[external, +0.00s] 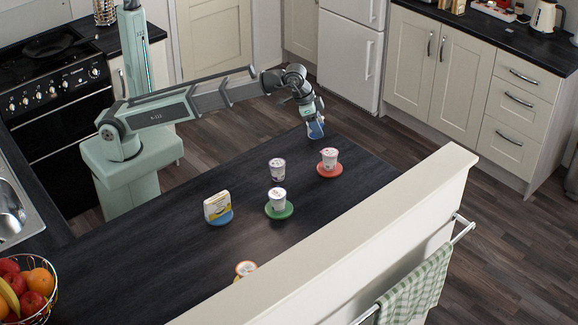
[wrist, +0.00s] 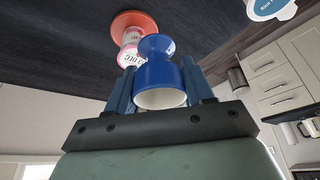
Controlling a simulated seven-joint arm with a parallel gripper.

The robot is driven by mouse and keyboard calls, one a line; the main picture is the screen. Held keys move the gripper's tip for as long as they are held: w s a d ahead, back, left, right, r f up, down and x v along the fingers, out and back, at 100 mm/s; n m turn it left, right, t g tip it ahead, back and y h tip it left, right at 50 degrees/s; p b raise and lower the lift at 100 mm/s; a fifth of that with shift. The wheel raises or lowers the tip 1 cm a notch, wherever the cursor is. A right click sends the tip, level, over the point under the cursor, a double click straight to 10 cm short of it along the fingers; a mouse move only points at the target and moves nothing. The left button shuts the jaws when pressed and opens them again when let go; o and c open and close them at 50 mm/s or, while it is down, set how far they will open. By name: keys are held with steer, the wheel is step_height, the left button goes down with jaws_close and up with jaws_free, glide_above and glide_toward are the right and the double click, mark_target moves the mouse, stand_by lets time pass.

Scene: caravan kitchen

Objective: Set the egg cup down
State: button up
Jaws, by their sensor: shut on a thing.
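The blue egg cup (wrist: 158,72) sits between the two fingers of my gripper (wrist: 160,88) in the wrist view. Its pale open end faces the camera. In the external view the egg cup (external: 316,131) shows below my gripper (external: 312,118), at the far end of the dark counter (external: 230,255). My gripper is shut on it. I cannot tell whether its lower end touches the counter.
A pot (external: 329,155) stands on a red disc (external: 322,170) nearby. Another pot (external: 277,197) is on a green disc (external: 286,212), with a third pot (external: 277,169) behind. A yellow-white pack (external: 217,204) is on a blue disc (external: 222,219). A raised ledge (external: 340,225) borders the counter.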

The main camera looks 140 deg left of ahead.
steer(key=w+a, duration=0.4)
steer(key=w, duration=0.6)
steer(key=w+a, duration=0.4)
steer(key=w, duration=0.7)
steer(key=shift+a+f, duration=0.15)
steer(key=shift+f, duration=2.45)
steer(key=shift+a+f, duration=0.1)
steer(key=shift+f, duration=2.5)
steer(key=shift+f, duration=0.15)
steer(key=o, duration=1)
steer(key=shift+o, duration=0.2)
steer(key=v, duration=1.2)
